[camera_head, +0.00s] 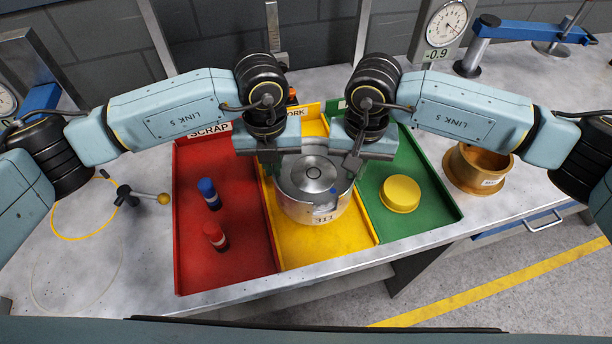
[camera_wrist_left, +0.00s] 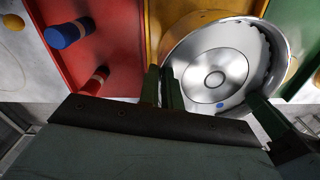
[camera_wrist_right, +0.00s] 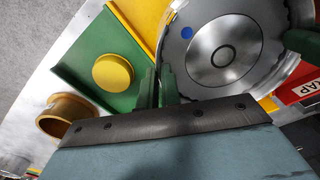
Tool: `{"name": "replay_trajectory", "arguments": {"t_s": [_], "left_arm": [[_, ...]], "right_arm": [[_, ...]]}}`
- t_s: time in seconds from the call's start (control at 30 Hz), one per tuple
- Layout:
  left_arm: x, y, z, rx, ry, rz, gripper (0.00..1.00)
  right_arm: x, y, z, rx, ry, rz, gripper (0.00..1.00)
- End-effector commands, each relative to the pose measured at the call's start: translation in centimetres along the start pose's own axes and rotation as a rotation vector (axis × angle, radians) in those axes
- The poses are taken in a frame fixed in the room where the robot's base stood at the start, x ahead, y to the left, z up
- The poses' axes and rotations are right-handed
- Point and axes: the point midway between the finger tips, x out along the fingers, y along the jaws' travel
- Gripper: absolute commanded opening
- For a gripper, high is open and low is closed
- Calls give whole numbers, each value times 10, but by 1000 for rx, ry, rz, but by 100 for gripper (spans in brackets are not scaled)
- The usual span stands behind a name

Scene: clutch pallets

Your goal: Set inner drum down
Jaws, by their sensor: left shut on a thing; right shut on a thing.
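The inner drum (camera_head: 317,195) is a silver metal cylinder with a round hub on top and a blue dot near its rim. It is over the yellow tray (camera_head: 345,240) in the middle; whether it touches the tray floor I cannot tell. My left gripper (camera_head: 272,163) is shut on the drum's left rim, and my right gripper (camera_head: 354,165) on its right rim. The drum also fills much of the left wrist view (camera_wrist_left: 222,62) and the right wrist view (camera_wrist_right: 222,48). The fingertips are partly hidden at the rim.
The red tray (camera_head: 240,265) at left holds a blue-capped cylinder (camera_head: 209,193) and a red one (camera_head: 215,236). The green tray (camera_head: 445,205) at right holds a yellow disc (camera_head: 400,193). A brass ring (camera_head: 478,170) stands farther right.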

Motion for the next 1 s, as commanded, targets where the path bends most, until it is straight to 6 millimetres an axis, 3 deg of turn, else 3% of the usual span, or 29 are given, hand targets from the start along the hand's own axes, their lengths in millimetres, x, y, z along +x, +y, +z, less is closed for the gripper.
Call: {"name": "replay_trajectory", "arguments": {"t_s": [0.43,1.0], "left_arm": [[0,0,2,2,-5,-2,0],[20,0,2,2,-5,-2,0]], "right_arm": [[0,0,-2,0,5,-1,0],[20,0,-2,0,5,-1,0]]}}
